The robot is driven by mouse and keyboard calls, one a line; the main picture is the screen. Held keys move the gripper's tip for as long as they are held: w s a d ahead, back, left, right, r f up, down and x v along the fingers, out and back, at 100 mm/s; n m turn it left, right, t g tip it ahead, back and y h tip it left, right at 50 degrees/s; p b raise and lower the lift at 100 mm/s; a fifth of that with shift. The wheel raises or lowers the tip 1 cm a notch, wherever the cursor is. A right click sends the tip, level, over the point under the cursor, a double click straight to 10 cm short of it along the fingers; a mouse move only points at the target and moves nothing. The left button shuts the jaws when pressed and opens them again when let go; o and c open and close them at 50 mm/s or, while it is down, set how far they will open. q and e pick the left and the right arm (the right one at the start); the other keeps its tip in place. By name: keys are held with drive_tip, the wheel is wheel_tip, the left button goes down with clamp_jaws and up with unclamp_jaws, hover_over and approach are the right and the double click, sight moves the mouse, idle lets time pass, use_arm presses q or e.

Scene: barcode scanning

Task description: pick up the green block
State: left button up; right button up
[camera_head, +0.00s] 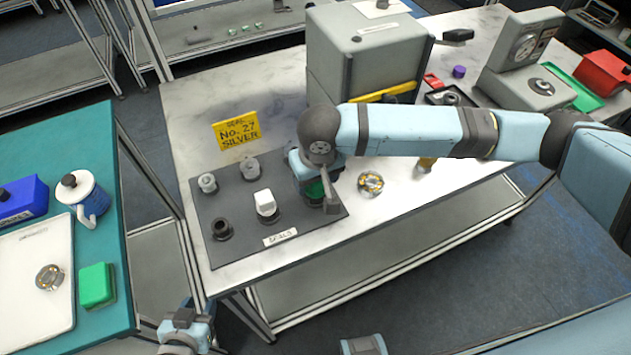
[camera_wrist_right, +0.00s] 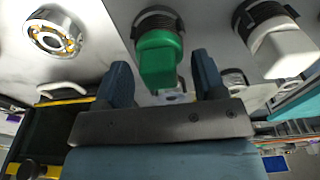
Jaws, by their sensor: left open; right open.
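A green block (camera_head: 315,189) sits in a dark round base on the grey mat (camera_head: 206,253), partly hidden under my right gripper (camera_head: 321,181). In the right wrist view, the green block (camera_wrist_right: 159,62) shows between the two spread fingers of my right gripper (camera_wrist_right: 161,70). The fingers are open, and I cannot tell whether they touch it. A white block (camera_head: 265,204) in a similar base stands to its left; it also shows in the wrist view (camera_wrist_right: 286,52). My left gripper (camera_head: 186,328) is low at the bottom edge, away from the mat, open.
Another green block-like object (camera_head: 97,286) lies on the teal table. A ring-shaped metal part (camera_head: 370,183) lies right of the mat. Grey and dark round parts (camera_head: 207,183) and a yellow sign (camera_head: 236,130) stand at the mat's left and back. A grey machine (camera_head: 366,50) stands behind my right arm.

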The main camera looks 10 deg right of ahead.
drive_tip(key=c, duration=1)
